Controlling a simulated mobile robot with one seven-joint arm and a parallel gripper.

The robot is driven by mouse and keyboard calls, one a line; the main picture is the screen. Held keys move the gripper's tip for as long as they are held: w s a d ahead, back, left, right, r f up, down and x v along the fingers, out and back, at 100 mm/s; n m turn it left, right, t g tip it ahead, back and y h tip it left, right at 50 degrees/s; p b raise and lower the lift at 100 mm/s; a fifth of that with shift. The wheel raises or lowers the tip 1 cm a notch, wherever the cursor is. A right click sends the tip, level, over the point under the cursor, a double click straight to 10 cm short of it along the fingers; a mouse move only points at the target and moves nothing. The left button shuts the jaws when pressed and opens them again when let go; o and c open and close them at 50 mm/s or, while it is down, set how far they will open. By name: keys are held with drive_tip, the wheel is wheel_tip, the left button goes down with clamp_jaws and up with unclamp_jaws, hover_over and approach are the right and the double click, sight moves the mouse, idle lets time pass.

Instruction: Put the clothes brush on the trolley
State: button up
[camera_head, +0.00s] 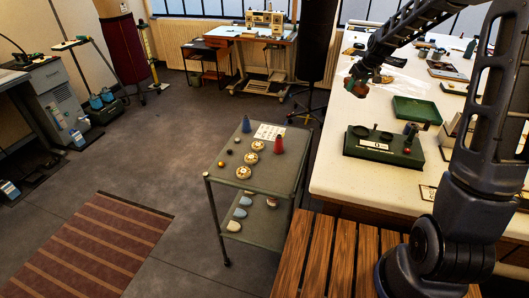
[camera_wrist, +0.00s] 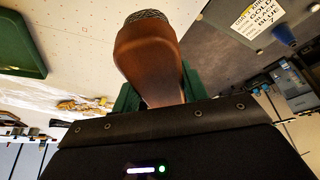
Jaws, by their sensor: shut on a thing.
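The clothes brush (camera_wrist: 150,55), with a smooth brown body and a dark textered end, is held in my gripper (camera_wrist: 152,100) in the wrist view. The green finger pads show on both sides of it. In the head view my gripper (camera_head: 358,82) is small and hangs above the left part of the white table, with the brown brush at its end. The grey trolley (camera_head: 277,176) stands left of the table, lower and nearer than my gripper. Its grey top also shows at the upper right of the wrist view (camera_wrist: 226,32).
The trolley top carries a blue cone (camera_head: 246,124), a red cone (camera_head: 279,145), a printed card (camera_head: 269,132) and several round pieces. Its front right part looks clear. A green tray (camera_head: 417,110) and a green box (camera_head: 383,147) sit on the white table (camera_head: 335,178). A slatted wooden bench (camera_head: 328,256) stands in front.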

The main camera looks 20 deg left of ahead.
drive_tip(key=s+a+f+n+g+y, duration=0.2)
drive_tip(key=s+a+f+n, duration=0.1)
drive_tip(key=s+a+n, duration=0.4)
drive_tip(key=n+g+h, duration=0.5)
drive_tip(key=n+g, duration=0.1)
drive_tip(key=n, duration=1.5)
hover_over(285, 175)
drive_tip(key=w, duration=0.1)
drive_tip(key=f, duration=0.1)
wheel_tip(285, 175, down, 20)
drive_tip(key=shift+w+f, duration=0.1)
drive_tip(key=shift+w, duration=0.05)
drive_tip(key=o, duration=1)
